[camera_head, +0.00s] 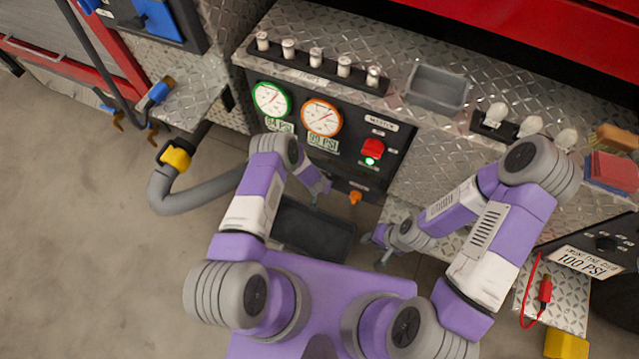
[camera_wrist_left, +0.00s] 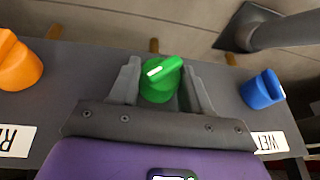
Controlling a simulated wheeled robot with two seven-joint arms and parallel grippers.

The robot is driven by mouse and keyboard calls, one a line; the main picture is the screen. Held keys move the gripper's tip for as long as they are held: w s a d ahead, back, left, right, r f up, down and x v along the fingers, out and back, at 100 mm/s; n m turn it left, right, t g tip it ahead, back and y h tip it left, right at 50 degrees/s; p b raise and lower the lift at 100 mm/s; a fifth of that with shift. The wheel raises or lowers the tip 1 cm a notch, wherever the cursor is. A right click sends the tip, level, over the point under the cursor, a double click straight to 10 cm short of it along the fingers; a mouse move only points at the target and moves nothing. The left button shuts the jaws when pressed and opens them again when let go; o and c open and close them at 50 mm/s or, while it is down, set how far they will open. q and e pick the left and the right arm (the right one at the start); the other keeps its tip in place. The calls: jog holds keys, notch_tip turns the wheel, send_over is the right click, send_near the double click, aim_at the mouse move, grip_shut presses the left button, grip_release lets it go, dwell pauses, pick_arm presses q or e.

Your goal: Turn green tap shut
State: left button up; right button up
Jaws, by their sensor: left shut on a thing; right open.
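The green tap (camera_wrist_left: 160,82) is a round knob with a raised handle bar and a white mark, in the middle of the left wrist view. My left gripper (camera_wrist_left: 164,88) is shut on it, a grey finger on each side. In the head view my left gripper (camera_head: 318,192) is low at the front of the pump panel, and the green tap is hidden there by my arm. My right gripper (camera_head: 374,248) is open and empty, low in front of the panel.
In the left wrist view an orange tap (camera_wrist_left: 18,62) is on the left and a blue tap (camera_wrist_left: 262,90) on the right. The head view shows a green-rimmed gauge (camera_head: 271,99), an orange-rimmed gauge (camera_head: 322,117), a red switch (camera_head: 373,148) and a grey hose (camera_head: 200,194).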

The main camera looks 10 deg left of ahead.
pick_arm(q)
jog(key=h, duration=0.2)
jog(key=a+n+h, duration=0.1)
jog(key=h, duration=0.1)
jog(key=shift+g+h, duration=0.3)
jog(key=shift+g, duration=0.1)
jog(key=h, duration=0.2)
jog(key=n+h, duration=0.1)
jog(key=h, duration=0.1)
jog(key=shift+w+f+g+h, duration=0.1)
jog(key=shift+w+g+h, duration=0.05)
jog(key=shift+g+h, duration=0.15)
jog(key=o, duration=0.8)
jog(key=shift+c, duration=0.2)
